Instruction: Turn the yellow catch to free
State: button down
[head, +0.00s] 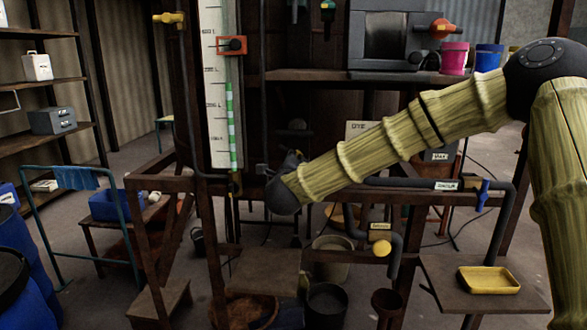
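Two small yellow fittings show, and I cannot tell for sure which is the catch. One is a yellow lever-like fitting (169,18) at the top left, on a post beside the white scale board. The other is a round yellow knob (381,249) low in the middle, below a small yellow label and beside a grey bent pipe. My gripper (293,160) is near the middle of the view, right of the scale board's lower end. It is mostly hidden behind my wrist, so its fingers are unclear. It is apart from both yellow fittings in the picture.
An orange-red clamp (232,45) sits on the scale board (215,100). A blue-handled valve (482,195) is on the right pipe. A yellow tray (488,280) lies on a low stand. Buckets (326,303) stand below the frame. A blue rail (75,178) stands left.

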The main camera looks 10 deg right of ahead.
jog(key=n+b, duration=0.1)
jog(key=n, duration=0.5)
jog(key=shift+f, duration=0.1)
dwell(0.6)
jog(key=c, duration=1.5)
grip_release()
jog(key=shift+o, duration=0.2)
jog(key=shift+s, duration=0.1)
jog(key=v, duration=1.1)
jog(key=shift+s+a, duration=0.2)
jog(key=shift+s, duration=0.15)
